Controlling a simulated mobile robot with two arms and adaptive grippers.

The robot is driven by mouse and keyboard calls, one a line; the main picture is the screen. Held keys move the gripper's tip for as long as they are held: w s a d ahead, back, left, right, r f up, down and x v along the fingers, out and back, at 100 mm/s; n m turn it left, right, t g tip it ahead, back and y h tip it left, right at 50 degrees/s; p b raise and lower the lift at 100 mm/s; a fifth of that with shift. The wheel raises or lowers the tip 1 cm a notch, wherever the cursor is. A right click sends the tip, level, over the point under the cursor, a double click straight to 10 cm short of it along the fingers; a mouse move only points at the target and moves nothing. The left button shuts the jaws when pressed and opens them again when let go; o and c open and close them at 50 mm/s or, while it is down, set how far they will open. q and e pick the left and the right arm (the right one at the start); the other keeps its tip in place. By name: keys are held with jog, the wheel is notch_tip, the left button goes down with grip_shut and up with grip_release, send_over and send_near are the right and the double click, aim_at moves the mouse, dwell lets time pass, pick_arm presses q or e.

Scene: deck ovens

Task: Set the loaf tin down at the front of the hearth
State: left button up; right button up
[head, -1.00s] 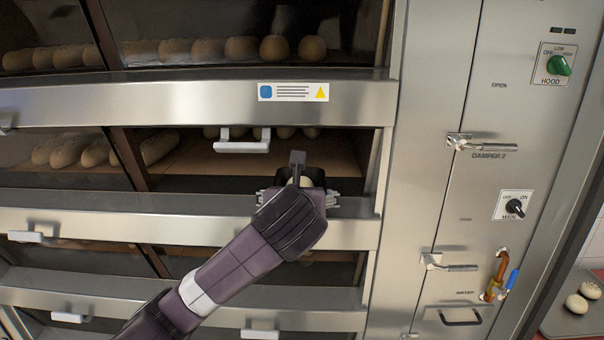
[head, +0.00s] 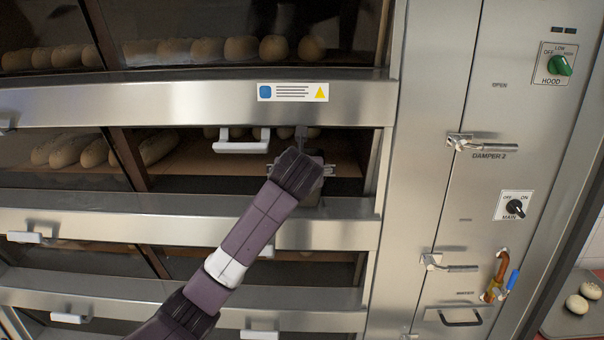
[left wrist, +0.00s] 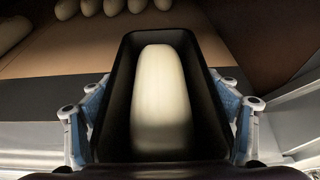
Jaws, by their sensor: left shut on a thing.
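The loaf tin (left wrist: 199,120) is a dark, narrow tin with a pale smooth loaf (left wrist: 160,100) of dough in it. My left gripper (left wrist: 160,118) is shut on it, with a blue-padded finger at each side. In the head view my left gripper (head: 308,172) is at the mouth of the middle oven deck, and the tin is mostly hidden behind it. The brown hearth (head: 215,160) lies inside that deck. In the left wrist view the hearth (left wrist: 60,62) spreads ahead of the tin. I cannot tell whether the tin touches it.
Several loaves (left wrist: 85,10) lie farther back on the hearth. A white door handle (head: 241,147) sticks out left of my gripper. The steel front (head: 330,233) runs below the opening, and a control panel (head: 500,150) stands to the right.

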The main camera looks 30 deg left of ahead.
pick_arm(q)
jog(key=shift+w+a+r, duration=0.1)
jog(key=shift+w+a, duration=0.2)
jog(key=shift+w, duration=0.1)
jog(key=shift+w+f, duration=0.2)
jog(key=shift+f, duration=0.6)
jog(key=shift+s, duration=0.1)
jog(key=o, duration=1.6)
jog(key=shift+f, duration=0.15)
jog(key=shift+s, duration=0.1)
